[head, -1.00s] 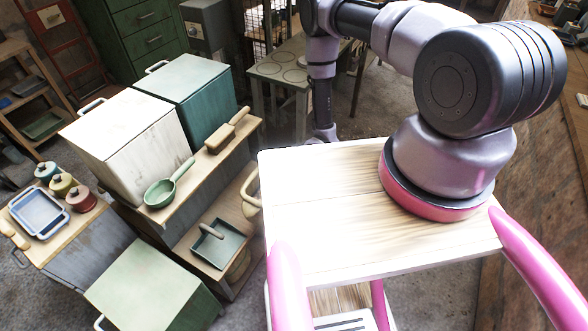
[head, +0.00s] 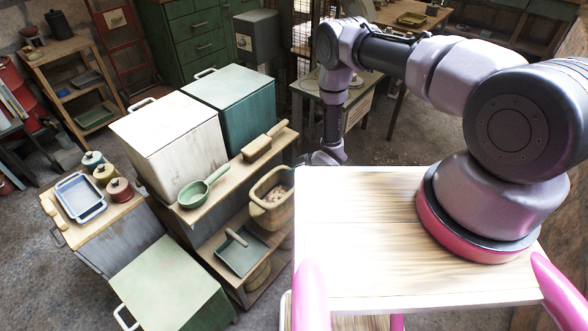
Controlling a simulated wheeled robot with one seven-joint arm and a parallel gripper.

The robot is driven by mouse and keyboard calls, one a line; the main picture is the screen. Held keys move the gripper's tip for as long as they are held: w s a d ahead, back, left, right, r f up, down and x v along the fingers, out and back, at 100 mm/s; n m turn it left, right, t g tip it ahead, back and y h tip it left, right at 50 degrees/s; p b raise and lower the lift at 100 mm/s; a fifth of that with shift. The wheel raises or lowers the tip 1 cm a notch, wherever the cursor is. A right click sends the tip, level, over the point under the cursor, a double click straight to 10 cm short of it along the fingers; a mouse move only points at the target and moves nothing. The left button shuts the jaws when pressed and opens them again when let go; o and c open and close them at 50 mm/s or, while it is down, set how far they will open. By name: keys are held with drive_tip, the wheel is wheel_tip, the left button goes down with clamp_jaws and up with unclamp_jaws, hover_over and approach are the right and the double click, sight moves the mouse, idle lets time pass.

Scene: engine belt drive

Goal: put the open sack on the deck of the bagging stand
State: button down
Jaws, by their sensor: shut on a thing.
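A tan open sack (head: 270,211) with a thick rolled rim and pale lumpy contents hangs just left of my wooden top, in front of the shelf unit. My gripper (head: 291,170) is at the far right side of the sack's rim and is shut on it. Its fingertips are small and partly hidden by the edge of my top, so the exact grip is unclear. The sack looks upright, mouth up. Its right side and underside are partly hidden. I cannot tell which piece of furniture is the bagging stand.
Large white (head: 170,140) and teal (head: 235,100) boxes stand behind. A green box (head: 172,285) is at front left.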

sight(292, 178)
drive_tip(key=shift+f, duration=2.2)
drive_tip(key=shift+w+a+f, duration=0.15)
drive_tip(key=shift+a+f, duration=0.05)
drive_tip(key=shift+f, duration=0.05)
drive_tip(key=c, duration=0.7)
unclamp_jaws()
drive_tip(key=shift+d+f, duration=0.1)
drive_tip(key=shift+o, duration=0.2)
